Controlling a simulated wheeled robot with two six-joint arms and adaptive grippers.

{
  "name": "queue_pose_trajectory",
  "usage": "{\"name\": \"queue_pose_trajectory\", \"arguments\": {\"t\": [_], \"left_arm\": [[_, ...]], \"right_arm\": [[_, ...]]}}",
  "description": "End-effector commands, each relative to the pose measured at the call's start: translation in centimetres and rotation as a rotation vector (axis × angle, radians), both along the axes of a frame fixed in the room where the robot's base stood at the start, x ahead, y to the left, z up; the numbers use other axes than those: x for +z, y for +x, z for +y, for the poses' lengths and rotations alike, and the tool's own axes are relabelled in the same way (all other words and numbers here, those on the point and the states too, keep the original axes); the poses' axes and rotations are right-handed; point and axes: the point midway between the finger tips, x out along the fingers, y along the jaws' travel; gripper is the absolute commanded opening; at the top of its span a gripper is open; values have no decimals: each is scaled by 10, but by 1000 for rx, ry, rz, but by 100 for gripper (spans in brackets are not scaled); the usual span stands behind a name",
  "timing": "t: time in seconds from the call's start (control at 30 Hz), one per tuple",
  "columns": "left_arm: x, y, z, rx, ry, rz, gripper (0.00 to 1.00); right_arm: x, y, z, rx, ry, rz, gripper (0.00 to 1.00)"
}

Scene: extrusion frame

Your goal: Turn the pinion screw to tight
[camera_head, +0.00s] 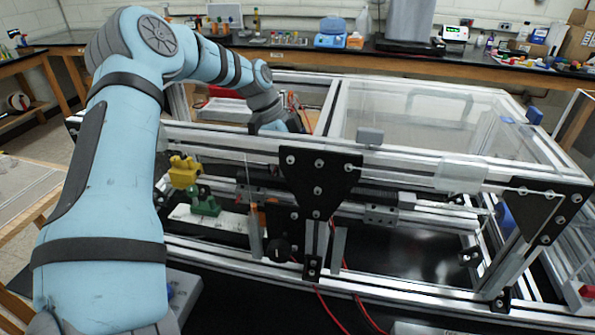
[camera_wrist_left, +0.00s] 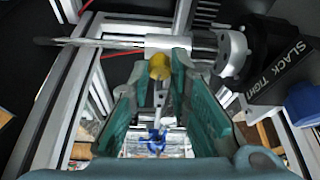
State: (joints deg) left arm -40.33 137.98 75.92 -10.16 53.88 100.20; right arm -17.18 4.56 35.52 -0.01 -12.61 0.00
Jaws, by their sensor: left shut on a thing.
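In the left wrist view a bright metal shaft (camera_wrist_left: 170,42) runs across the top to a silver collar (camera_wrist_left: 232,53) beside a black housing (camera_wrist_left: 275,30). A dark plate (camera_wrist_left: 282,72) there reads SLACK and TIGHT. A yellow knob (camera_wrist_left: 160,66) sits at the shaft, between the teal fingertips of my left gripper (camera_wrist_left: 160,76), which is shut on it. I cannot tell where any pointer stands against the words. My right gripper is not in view.
The aluminium extrusion frame (camera_head: 400,155) with clear panels (camera_head: 420,115) surrounds the work area. A black bracket plate (camera_head: 318,180) stands at the front. Yellow (camera_head: 184,172) and green (camera_head: 204,203) parts sit inside the frame at left. Red cables hang below.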

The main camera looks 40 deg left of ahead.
Motion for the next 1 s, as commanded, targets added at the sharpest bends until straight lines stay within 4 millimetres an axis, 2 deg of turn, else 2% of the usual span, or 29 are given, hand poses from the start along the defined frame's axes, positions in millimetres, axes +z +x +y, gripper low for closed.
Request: {"name": "queue_pose_trajectory", "arguments": {"t": [0.5, 1.0], "left_arm": [[0, 3, 2, -389, 3, 0, 0], [0, 4, 2, -487, 2, 0, 0]], "right_arm": [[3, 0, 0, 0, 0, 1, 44], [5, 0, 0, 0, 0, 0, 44]]}}
